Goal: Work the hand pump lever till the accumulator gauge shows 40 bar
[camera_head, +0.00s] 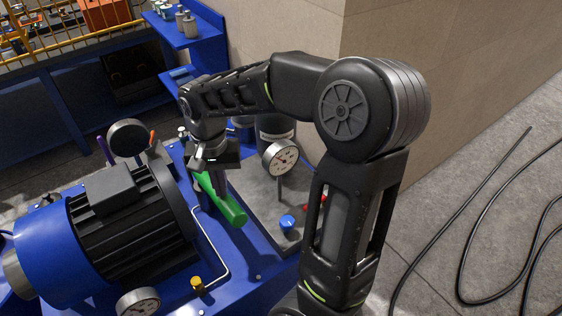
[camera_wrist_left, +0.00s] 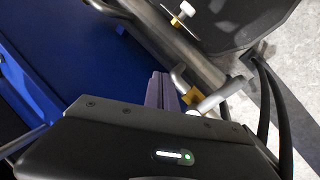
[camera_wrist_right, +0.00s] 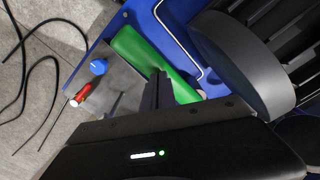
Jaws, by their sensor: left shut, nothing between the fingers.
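The green pump lever (camera_head: 234,211) slants over the blue press unit in the head view. It also shows in the right wrist view (camera_wrist_right: 133,47). My right gripper (camera_head: 219,187) is at the lever, its fingers overlapping the green grip; whether they clasp it or lie against it is hidden. A round white gauge (camera_head: 280,158) stands on a stem in front of a dark grey cylinder (camera_head: 275,126); its reading is too small to tell. My left gripper (camera_wrist_left: 160,88) is shut and empty in the left wrist view, near a metal pipe, and outside the head view.
A blue motor (camera_head: 130,225) with black fins stands left of the lever. A second gauge (camera_head: 138,303) is at the bottom edge. A blue knob (camera_head: 287,222) and a red-handled part (camera_wrist_right: 81,95) sit beside the lever. Black hoses (camera_head: 466,255) lie on the right floor.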

